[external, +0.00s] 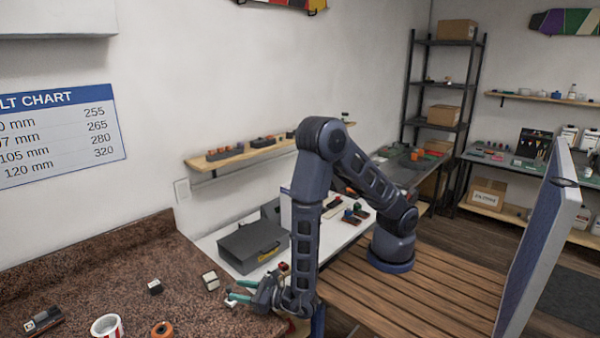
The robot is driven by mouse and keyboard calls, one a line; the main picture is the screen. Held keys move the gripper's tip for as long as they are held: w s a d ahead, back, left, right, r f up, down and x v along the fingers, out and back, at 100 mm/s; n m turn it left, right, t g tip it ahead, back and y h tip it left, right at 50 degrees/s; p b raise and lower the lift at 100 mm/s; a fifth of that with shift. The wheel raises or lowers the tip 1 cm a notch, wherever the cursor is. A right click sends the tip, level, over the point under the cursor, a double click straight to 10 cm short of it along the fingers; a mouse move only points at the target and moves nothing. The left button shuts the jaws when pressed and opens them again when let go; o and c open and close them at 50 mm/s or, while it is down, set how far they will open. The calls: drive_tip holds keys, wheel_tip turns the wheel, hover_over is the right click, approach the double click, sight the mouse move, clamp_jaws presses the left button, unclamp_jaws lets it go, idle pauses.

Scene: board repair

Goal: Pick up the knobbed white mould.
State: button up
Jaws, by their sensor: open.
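My gripper (234,291) is low over the right part of the brown speckled counter (105,273), its teal-tipped fingers apart and pointing left. I see nothing between them. A small pale block with dark sides (211,280) lies just left of the fingertips, apart from them. A smaller white and dark block (155,287) lies further left. Both are too small for me to make out a knob, so I cannot tell which one is the knobbed white mould. My forearm hides part of the counter's right end.
A white and red roll (107,326), an orange wheel-like piece (162,330) and a dark device (43,321) lie along the counter's front. A grey case (253,246) stands on the white surface behind my gripper. The counter's middle is mostly clear.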

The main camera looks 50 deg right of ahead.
drive_tip(key=shift+x, duration=3.25)
drive_tip(key=shift+a+f, duration=0.1)
clamp_jaws()
